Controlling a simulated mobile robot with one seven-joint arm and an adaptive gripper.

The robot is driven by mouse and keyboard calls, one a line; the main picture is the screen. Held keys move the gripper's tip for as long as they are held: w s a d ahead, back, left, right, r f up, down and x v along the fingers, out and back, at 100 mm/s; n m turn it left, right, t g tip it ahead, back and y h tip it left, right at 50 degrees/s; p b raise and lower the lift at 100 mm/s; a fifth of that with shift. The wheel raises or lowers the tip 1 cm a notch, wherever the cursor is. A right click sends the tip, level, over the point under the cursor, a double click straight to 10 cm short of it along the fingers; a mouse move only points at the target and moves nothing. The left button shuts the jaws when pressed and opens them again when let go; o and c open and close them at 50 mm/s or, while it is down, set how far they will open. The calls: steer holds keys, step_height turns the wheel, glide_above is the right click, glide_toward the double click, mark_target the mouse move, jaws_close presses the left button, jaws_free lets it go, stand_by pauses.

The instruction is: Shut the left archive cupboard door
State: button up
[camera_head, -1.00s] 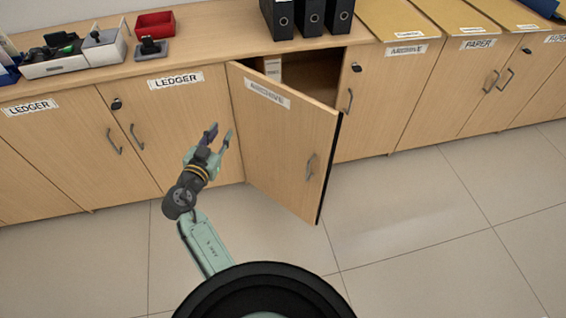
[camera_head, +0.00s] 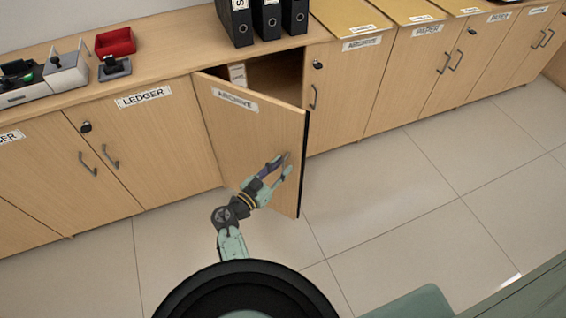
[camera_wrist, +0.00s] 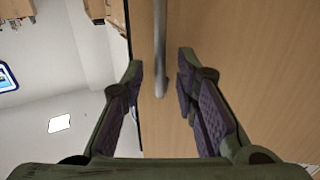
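The left archive cupboard door (camera_head: 245,140) is a light wood panel with an ARCHIVE label near its top. It stands ajar, swung out from the cabinet front, with a dark gap above and behind it. Its metal handle is largely hidden by my gripper in the head view, but the handle (camera_wrist: 160,50) shows in the wrist view as a vertical bar ahead of the fingers. My gripper (camera_head: 282,167) is in front of the door, near its free edge. It also shows in the wrist view (camera_wrist: 160,75), with its fingers apart and the handle's lower end between or just beyond the tips.
The right archive door (camera_head: 343,95) is shut beside the opening. Ledger doors (camera_head: 150,145) to the left are shut. Black binders (camera_head: 265,18), a red tray (camera_head: 115,41) and a stamp (camera_head: 114,67) stand on the counter. The tiled floor (camera_head: 400,200) to the right is clear.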

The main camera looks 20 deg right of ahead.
steer(key=shift+x, duration=0.8)
steer(key=shift+c, duration=0.5)
jaws_close()
